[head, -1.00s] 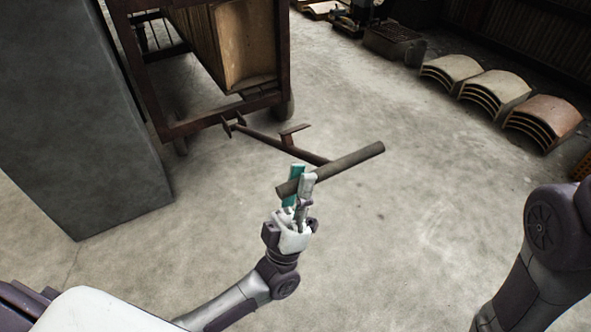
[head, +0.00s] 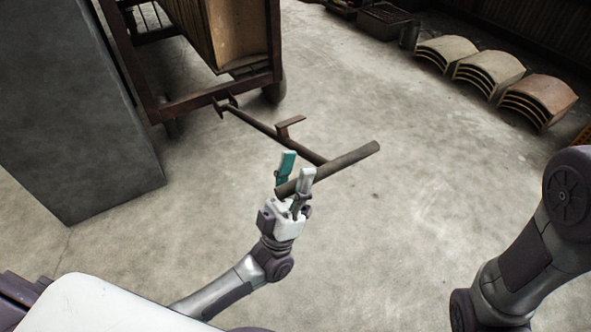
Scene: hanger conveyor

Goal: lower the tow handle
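The tow handle is a rusty T-shaped bar; its thick round crossbar (head: 345,161) slants up to the right. Its thin shaft (head: 262,127) runs back to the low front of a cart (head: 215,96) and carries a small flat plate. My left gripper (head: 295,175) is at the crossbar's near left end. Its fingers are spread, with the teal one behind the bar and the grey one in front, hiding a little of it. The gripper looks open around the bar; I cannot tell whether either finger touches it. My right arm shows at the right edge, but its gripper is out of view.
A grey block or pillar (head: 75,110) stands at the left, beside the cart. Stacks of curved boards (head: 487,72) lie on the floor at the upper right. Bare concrete floor lies around and to the right of the handle.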

